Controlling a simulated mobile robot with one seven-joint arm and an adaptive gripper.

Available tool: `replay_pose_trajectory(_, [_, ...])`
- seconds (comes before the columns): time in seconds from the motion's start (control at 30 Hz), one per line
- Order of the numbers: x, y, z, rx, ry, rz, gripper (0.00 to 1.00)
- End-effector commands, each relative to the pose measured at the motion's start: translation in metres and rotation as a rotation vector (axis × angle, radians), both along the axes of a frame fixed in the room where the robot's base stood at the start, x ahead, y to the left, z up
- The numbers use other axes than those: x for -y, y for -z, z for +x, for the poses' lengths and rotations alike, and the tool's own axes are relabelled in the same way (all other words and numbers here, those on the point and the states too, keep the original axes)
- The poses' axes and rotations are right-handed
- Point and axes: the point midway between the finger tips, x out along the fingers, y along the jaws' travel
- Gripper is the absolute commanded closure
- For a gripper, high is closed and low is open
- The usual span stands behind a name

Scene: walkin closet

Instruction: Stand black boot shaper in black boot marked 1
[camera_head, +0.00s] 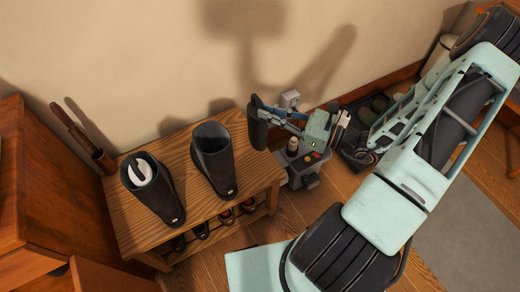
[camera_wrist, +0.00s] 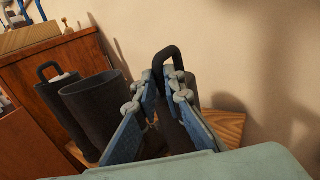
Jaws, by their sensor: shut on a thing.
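My gripper (camera_head: 268,114) is shut on the black boot shaper (camera_head: 257,130), which hangs roughly upright at the right end of the bench (camera_head: 262,172). In the wrist view, the shaper's looped handle (camera_wrist: 168,54) rises between the two blue-grey fingers. One black boot (camera_head: 213,160) stands on the bench, left of the shaper, with an open, empty-looking top; it is also in the wrist view (camera_wrist: 93,100). Another black boot (camera_head: 158,198) stands further left and holds a white shaper with a dark handle (camera_head: 139,172). Small tags show on the boots, but their numbers are unreadable.
A brown cabinet (camera_head: 50,190) stands left of the bench. A holder with a long wooden handle (camera_head: 102,160) stands by the wall. Several shoes (camera_head: 226,215) sit on the bench's lower shelf. A grey machine with coloured buttons (camera_head: 302,165) stands on the floor right of the bench.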

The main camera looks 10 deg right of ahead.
Motion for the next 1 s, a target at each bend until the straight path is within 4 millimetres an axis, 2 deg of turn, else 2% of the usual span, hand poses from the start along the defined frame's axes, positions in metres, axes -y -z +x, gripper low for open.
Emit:
replay_pose_trajectory(0.2, [0.0, 0.044, 0.0, 0.0, 0.0, 0.003, 1.0])
replay_pose_trajectory(0.47, [0.0, 0.067, 0.0, 0.001, 0.0, 0.0, 1.0])
replay_pose_trajectory(0.63, [0.0, 0.092, 0.0, 0.001, 0.0, 0.001, 1.0])
replay_pose_trajectory(1.0, [0.0, 0.098, 0.0, 0.002, 0.0, -0.001, 1.0])
